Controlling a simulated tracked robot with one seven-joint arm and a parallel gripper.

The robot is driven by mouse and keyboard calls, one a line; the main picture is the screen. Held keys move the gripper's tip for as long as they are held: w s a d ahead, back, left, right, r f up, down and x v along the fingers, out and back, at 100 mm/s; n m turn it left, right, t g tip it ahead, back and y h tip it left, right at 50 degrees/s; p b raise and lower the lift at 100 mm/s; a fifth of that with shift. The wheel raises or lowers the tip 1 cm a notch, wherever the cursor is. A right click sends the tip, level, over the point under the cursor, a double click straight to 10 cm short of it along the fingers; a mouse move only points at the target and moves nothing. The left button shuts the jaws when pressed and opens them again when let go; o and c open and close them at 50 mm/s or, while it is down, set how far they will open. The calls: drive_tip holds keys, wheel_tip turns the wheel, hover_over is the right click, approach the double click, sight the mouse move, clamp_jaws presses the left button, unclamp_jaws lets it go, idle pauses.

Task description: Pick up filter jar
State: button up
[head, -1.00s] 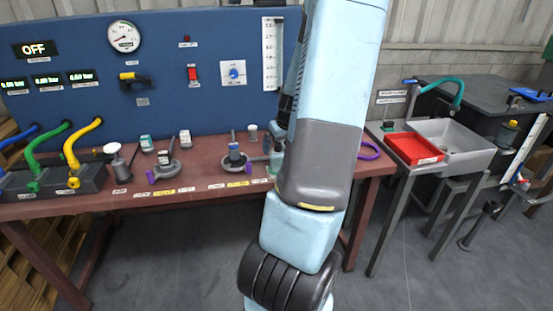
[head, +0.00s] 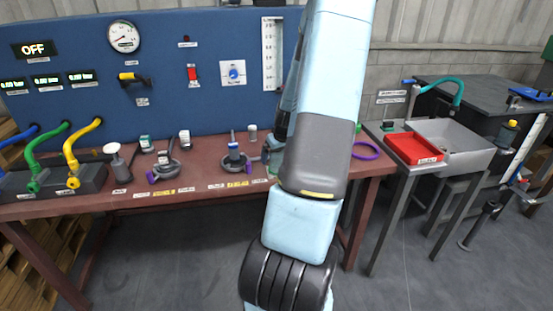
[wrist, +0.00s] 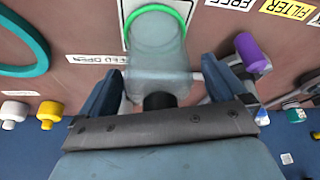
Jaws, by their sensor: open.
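The filter jar appears to be the clear, see-through vessel (wrist: 158,62) in the wrist view, with a green ring (wrist: 188,12) at its far end and a black part at its near end. My gripper (wrist: 162,84) is open, with one dark blue finger on each side of the jar. Gaps show between the fingers and the jar, and no firm contact is visible. In the head view my arm hides most of the gripper and the jar area.
In the wrist view a purple-ended part (wrist: 252,52) is close beside the right finger. A teal ring (wrist: 28,42) lies to the left. In the head view the red bench (head: 120,202) meets a blue gauge panel (head: 80,90).

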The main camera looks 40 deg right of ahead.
drive_tip(key=c, duration=1.1)
drive_tip(key=shift+r, duration=0.5)
wheel_tip(320, 180, up, 2)
drive_tip(key=shift+r, duration=0.25)
drive_tip(key=shift+s+a+r, duration=0.1)
drive_tip(key=shift+s+r, duration=1.5)
drive_tip(key=shift+s, duration=0.75)
drive_tip(key=shift+s+a+r, duration=0.1)
drive_tip(key=shift+s+r, duration=1.45)
drive_tip(key=shift+s, duration=0.75)
drive_tip(key=shift+s+r, duration=1.6)
drive_tip(key=shift+s, duration=0.75)
